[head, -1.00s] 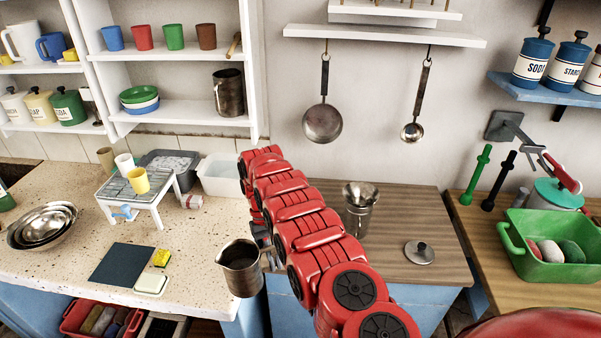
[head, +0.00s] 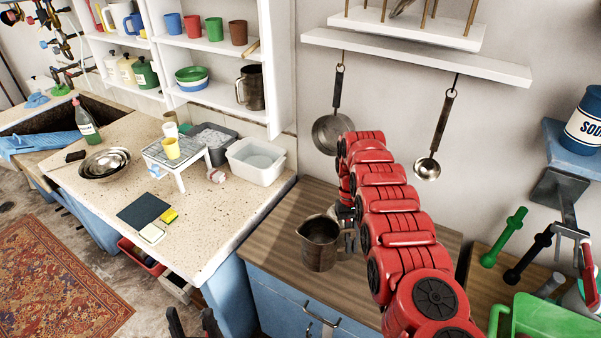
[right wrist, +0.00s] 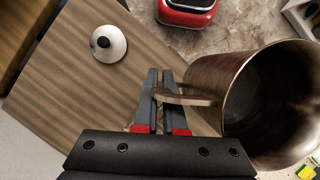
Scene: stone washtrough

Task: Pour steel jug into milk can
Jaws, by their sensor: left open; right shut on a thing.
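The steel jug (head: 318,250) is upright in the head view, in front of the wooden top, its spout to the left. It is large at the right of the right wrist view (right wrist: 275,100). My right gripper (head: 348,212) is shut on its handle, and the wrist view shows the fingers (right wrist: 158,105) on it. The milk can is in neither view now; my right arm and the jug cover its part of the wooden top. My left gripper (head: 192,322) shows as two spread dark fingertips at the bottom edge, open and empty.
A round lid with a dark knob (right wrist: 108,44) lies on the wooden top (head: 275,232). The speckled counter (head: 200,235) at left holds a white tub (head: 255,160) and nested steel bowls (head: 104,163). A pan (head: 332,132) and a ladle (head: 427,168) hang behind my right arm.

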